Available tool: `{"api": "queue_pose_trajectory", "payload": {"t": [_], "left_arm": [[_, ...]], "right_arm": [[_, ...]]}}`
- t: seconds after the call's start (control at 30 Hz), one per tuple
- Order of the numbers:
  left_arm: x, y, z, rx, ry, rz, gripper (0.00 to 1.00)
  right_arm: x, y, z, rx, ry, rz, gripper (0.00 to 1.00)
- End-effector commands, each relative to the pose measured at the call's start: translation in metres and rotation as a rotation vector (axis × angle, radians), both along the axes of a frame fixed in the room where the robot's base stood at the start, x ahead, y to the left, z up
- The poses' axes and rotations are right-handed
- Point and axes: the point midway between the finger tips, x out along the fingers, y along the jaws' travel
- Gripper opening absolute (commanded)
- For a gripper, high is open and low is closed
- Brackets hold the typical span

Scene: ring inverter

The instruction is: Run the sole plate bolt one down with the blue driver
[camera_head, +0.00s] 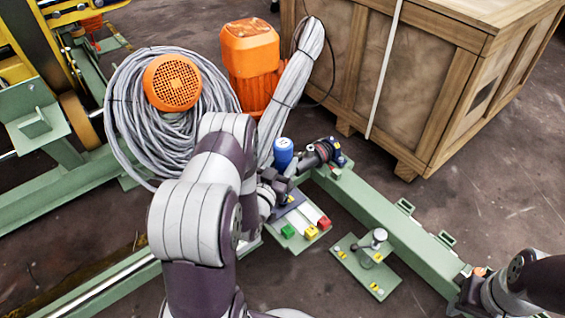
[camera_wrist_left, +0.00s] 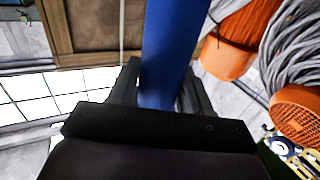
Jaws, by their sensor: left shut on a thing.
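My left gripper (camera_head: 280,180) is shut on the blue driver (camera_head: 283,153), whose blue handle stands up above the fingers beside the green beam. In the left wrist view the blue driver (camera_wrist_left: 168,50) rises between the two dark fingers (camera_wrist_left: 160,98). Its lower end is hidden, so I cannot tell whether it touches a bolt. A small green plate (camera_head: 345,265) with yellow marks and a grey knobbed post lies by the beam. I cannot tell which bolt is bolt one. My right gripper (camera_head: 470,288) is at the lower right by the beam, and its fingers are unclear.
A tray (camera_head: 318,237) with green, yellow and red blocks lies beside my left gripper. The green beam (camera_head: 400,228) runs to the lower right. A wooden crate (camera_head: 415,80), orange motor (camera_head: 250,60) and grey cable coil (camera_head: 135,120) stand behind. Floor at the right is clear.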

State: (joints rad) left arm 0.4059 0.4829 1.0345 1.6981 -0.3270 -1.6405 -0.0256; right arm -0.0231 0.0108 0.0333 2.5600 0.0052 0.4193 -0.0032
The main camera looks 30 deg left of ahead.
Motion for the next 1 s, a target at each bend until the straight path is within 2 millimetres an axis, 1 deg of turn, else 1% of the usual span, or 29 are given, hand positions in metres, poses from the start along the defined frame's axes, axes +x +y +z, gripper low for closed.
{"api": "queue_pose_trajectory", "payload": {"t": [1.0], "left_arm": [[0.000, 0.000, -0.012, 0.001, -0.002, 0.000, 0.09]], "right_arm": [[0.000, 0.000, -0.009, 0.000, 0.000, 0.000, 0.43]]}}
